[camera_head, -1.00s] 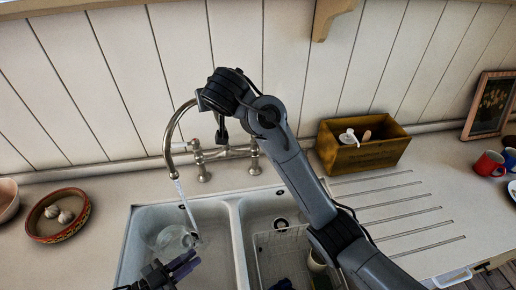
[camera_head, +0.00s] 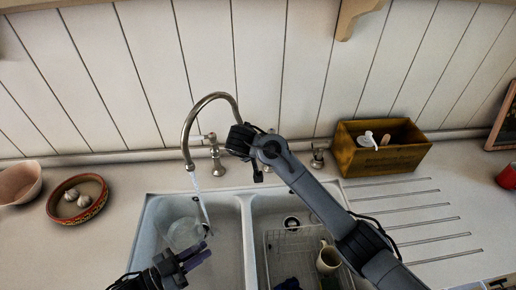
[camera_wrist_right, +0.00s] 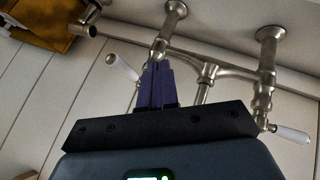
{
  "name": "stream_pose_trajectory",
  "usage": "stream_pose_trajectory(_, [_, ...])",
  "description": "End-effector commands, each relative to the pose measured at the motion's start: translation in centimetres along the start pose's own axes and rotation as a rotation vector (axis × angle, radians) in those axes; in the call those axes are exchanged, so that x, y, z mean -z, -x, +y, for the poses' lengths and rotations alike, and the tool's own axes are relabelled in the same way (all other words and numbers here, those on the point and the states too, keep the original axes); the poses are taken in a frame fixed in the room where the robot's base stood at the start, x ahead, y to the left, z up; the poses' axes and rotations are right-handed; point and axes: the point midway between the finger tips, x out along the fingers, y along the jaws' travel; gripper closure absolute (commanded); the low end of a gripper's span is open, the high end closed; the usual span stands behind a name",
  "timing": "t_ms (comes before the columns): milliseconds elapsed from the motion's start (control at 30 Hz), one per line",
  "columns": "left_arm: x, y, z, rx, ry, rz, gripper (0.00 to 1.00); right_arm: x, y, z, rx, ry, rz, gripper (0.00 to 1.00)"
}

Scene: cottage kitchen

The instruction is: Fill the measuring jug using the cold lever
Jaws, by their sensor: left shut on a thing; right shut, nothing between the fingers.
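The clear measuring jug (camera_head: 184,233) stands in the left sink basin under the curved spout (camera_head: 190,130). A stream of water (camera_head: 199,197) runs from the spout down to the jug; its fill level is unclear. My left gripper (camera_head: 197,257) is shut on the jug at its near side; the exact contact is hard to see. My right gripper (camera_wrist_right: 158,82) is shut and empty at the tap. In the right wrist view its fingers are beside one white-handled lever (camera_wrist_right: 122,67); touching or apart, I cannot tell. The other white lever (camera_wrist_right: 290,133) is farther right.
The right basin holds a wire rack (camera_head: 283,243) with a cream mug (camera_head: 328,258). A wooden box (camera_head: 383,160) stands right of the tap, behind the grooved drainer. A bowl of garlic (camera_head: 78,198) and a pink bowl (camera_head: 20,182) are on the left counter.

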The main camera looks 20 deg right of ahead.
Motion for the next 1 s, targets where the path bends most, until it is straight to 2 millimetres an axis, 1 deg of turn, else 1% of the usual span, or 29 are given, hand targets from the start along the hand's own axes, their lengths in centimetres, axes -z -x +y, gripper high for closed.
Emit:
stream_pose_trajectory(33, [0.2, 0.0, -0.1, 0.000, -0.004, 0.003, 1.00, 0.0, -1.0, 0.1, -0.003, 0.002, -0.001, 1.00])
stream_pose_trajectory(100, [0.2, 0.0, -0.1, 0.000, -0.004, 0.003, 1.00, 0.0, -2.1, 0.1, -0.003, 0.001, -0.002, 1.00])
stream_pose_trajectory(300, [0.2, 0.0, -0.1, 0.000, -0.004, 0.003, 1.00, 0.3, -2.9, 2.5, 0.000, -0.002, 0.001, 1.00])
stream_pose_trajectory(500, [0.2, 0.0, -0.1, 0.000, -0.004, 0.003, 1.00, 0.4, -3.2, 3.6, 0.001, -0.001, 0.001, 1.00])
stream_pose_trajectory(1000, [0.2, 0.0, -0.1, 0.000, -0.004, 0.003, 1.00, 0.4, -3.3, 3.8, 0.004, 0.004, 0.003, 1.00])
